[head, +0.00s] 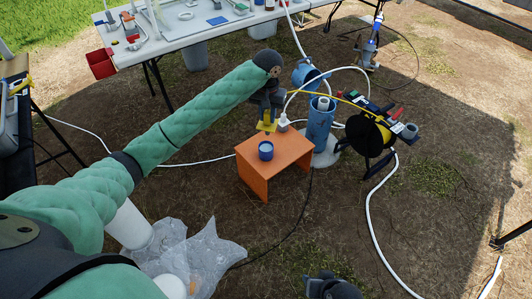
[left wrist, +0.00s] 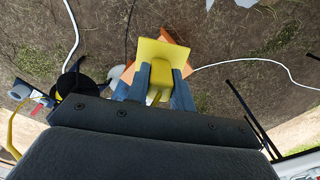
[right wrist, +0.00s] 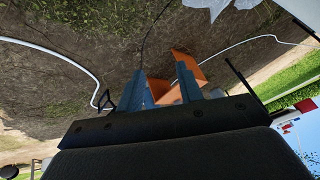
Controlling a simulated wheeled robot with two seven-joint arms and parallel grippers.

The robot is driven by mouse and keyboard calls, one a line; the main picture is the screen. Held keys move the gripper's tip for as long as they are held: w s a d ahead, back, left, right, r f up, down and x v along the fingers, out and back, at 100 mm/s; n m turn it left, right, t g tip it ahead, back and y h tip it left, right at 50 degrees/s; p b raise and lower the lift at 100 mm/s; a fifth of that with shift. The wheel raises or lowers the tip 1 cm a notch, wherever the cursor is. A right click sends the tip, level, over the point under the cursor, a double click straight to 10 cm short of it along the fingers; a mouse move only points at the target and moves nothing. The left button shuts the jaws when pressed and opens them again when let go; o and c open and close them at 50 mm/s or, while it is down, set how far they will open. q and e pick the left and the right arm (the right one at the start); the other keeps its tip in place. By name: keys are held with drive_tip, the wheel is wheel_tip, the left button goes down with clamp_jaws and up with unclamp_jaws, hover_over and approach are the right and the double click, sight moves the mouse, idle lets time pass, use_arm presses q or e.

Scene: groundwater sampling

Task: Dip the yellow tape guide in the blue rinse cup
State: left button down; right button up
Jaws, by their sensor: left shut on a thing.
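The yellow tape guide (head: 267,127) is held in my left gripper (head: 268,115), which is shut on it. In the left wrist view the guide's yellow plate (left wrist: 160,48) shows between and beyond the blue fingers. The blue rinse cup (head: 266,150) stands upright on the small orange table (head: 285,165). The guide is above the cup in the head view and appears apart from it. The cup is hidden in the left wrist view. My right gripper (right wrist: 162,78) is open and empty; only its dark body shows at the bottom of the head view.
A white nozzle-like piece (head: 283,125) stands at the orange table's back edge. Behind it is a blue well pipe (head: 319,125), with a black reel of yellow tape (head: 372,135) to the right. A white folding table (head: 185,30) stands behind. Clear plastic (head: 205,255) lies at front left.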

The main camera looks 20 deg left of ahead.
wheel_tip(320, 180, up, 8)
drive_tip(key=s+d+p, duration=0.1)
drive_tip(key=p, duration=0.1)
drive_tip(key=shift+s+d+f+g, duration=0.15)
drive_tip(key=shift+d+f+g, duration=0.05)
drive_tip(key=shift+g, duration=0.2)
idle(0.7)
idle(1.2)
